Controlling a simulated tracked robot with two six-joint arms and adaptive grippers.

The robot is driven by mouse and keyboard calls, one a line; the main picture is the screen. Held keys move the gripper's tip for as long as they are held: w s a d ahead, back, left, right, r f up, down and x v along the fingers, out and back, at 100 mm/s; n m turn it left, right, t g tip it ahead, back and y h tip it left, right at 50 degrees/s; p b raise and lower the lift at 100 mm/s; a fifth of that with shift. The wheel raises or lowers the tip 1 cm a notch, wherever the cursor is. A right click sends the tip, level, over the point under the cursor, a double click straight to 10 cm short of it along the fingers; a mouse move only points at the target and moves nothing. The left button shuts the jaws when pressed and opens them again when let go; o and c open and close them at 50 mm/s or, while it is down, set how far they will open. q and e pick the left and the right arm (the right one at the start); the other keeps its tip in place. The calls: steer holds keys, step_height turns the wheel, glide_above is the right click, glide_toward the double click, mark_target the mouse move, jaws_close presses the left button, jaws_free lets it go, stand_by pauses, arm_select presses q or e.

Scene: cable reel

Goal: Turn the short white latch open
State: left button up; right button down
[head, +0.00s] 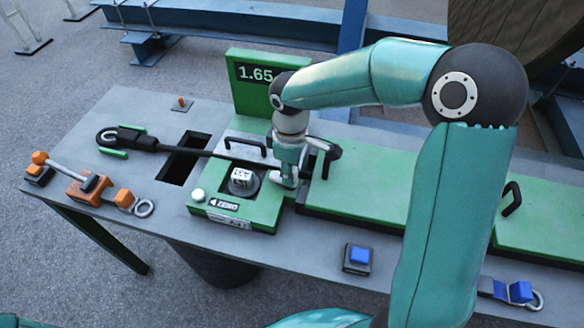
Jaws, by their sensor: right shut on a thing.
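The green cable meter (262,213) stands on the grey table with its raised display (258,82) reading 1.65. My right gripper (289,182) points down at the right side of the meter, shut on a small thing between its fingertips. My left gripper is out of view.
A white round button (198,195) is on the meter's left front. Green covers with black handles (512,198) extend right. Orange clamps (88,188) lie at the table's left end. A blue button (359,256) sits at the front. A dark rectangular opening (183,158) lies left of the meter.

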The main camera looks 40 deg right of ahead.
steer(key=shift+d+n, duration=0.1)
steer(key=shift+n, duration=0.6)
steer(key=c, duration=0.9)
jaws_free()
steer(key=shift+r, duration=0.1)
step_height(320, 180, up, 12)
steer(key=shift+f, duration=0.1)
